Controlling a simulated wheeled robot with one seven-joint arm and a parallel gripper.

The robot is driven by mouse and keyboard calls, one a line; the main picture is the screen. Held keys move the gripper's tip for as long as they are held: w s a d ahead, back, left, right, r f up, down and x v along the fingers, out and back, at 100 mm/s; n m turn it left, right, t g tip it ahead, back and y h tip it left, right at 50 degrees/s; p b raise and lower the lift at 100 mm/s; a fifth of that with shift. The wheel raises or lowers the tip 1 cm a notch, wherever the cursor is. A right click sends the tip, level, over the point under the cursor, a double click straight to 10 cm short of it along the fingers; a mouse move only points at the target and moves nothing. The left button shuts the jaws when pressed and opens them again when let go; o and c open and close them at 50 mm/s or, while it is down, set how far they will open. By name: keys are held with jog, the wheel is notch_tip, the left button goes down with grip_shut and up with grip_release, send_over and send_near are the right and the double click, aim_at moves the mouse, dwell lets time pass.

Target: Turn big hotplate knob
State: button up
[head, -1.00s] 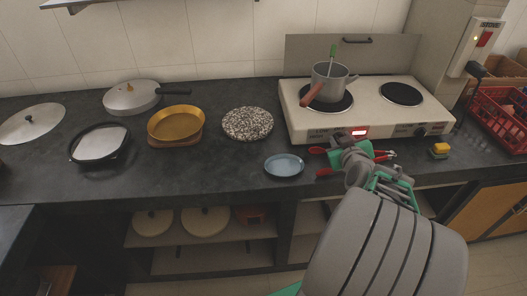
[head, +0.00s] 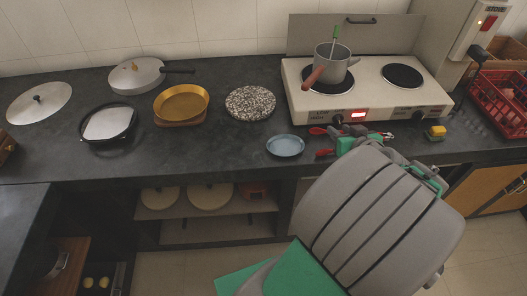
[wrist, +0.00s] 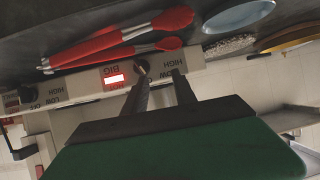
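The white hotplate (head: 365,95) stands at the back right of the counter. Its big knob (wrist: 143,66) is small and dark, beside the "BIG" label and the lit red display (wrist: 115,77) in the wrist view. In the head view the left knob (head: 338,121) sits beside the lit display. My gripper (wrist: 160,76) is open, with two dark fingers pointing at the panel. The left finger's tip is close to the big knob and partly overlaps it; I cannot tell if they touch. In the head view my arm hides most of the gripper.
Red-handled utensils (wrist: 120,42) lie on the counter before the panel. A grey pot (head: 334,65) stands on the left burner. A red crate (head: 498,100) is at the far right.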

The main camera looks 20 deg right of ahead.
jog(key=w+a+n+g+y+p, duration=0.2)
jog(key=a+g+y, duration=0.15)
jog(key=a, duration=0.95)
jog(key=s+a+r+g+p, duration=0.1)
jog(key=s+a+r+g, duration=0.1)
jog(key=a, duration=0.4)
jog(key=s+a+r+g+p, duration=0.2)
jog(key=s+a+r+g, duration=0.1)
jog(key=a, duration=0.3)
jog(key=shift+s+r+n+h, duration=0.25)
jog(key=shift+s+n+h, duration=0.05)
jog(key=shift+s+h, duration=0.15)
jog(key=shift+c, duration=0.4)
